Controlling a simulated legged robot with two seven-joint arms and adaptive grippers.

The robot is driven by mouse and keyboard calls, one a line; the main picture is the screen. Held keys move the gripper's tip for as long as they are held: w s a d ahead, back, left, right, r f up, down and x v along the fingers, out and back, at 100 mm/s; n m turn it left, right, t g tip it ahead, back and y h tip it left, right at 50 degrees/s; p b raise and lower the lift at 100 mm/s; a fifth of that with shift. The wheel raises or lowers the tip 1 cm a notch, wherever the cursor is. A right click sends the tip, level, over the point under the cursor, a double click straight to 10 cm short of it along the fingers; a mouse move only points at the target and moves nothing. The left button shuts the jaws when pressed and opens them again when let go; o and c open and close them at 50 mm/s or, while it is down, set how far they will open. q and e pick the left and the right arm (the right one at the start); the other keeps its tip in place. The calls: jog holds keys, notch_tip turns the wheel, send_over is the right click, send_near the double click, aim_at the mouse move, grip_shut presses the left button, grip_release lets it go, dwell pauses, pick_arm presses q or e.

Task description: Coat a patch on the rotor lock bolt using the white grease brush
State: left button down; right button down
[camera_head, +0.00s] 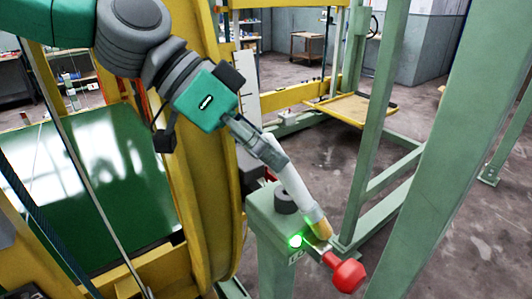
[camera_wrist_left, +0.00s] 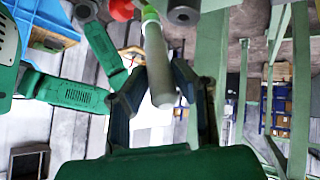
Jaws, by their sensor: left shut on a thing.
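My left gripper (camera_head: 265,150) comes down from the upper left and is shut on the white grease brush (camera_head: 291,181). The brush tilts down to the right, with its tan bristle end (camera_head: 322,229) lowest. The rotor lock bolt, with its red knob (camera_head: 347,275), sticks out beside the green post (camera_head: 272,226). The bristle end is right at the bolt's metal shaft in the picture; I cannot tell if they touch. In the left wrist view the brush handle (camera_wrist_left: 158,62) stands between the fingers, and the red knob (camera_wrist_left: 122,9) shows at the top. My right gripper is not in view.
A dark grey cylinder (camera_head: 286,203) stands on the post top, close to the brush. A green light (camera_head: 296,241) glows on the post. A yellow ring frame (camera_head: 200,170) is to the left, and a thick green beam (camera_head: 430,160) slants at the right.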

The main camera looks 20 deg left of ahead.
pick_arm(q)
jog(key=shift+w+d, duration=0.3)
jog(key=shift+w, duration=0.05)
jog(key=shift+s+a+f+p, duration=0.1)
jog(key=shift+s+a+p, duration=0.4)
jog(key=shift+p, duration=0.45)
jog(key=shift+w+d, duration=0.5)
jog(key=shift+d, duration=0.1)
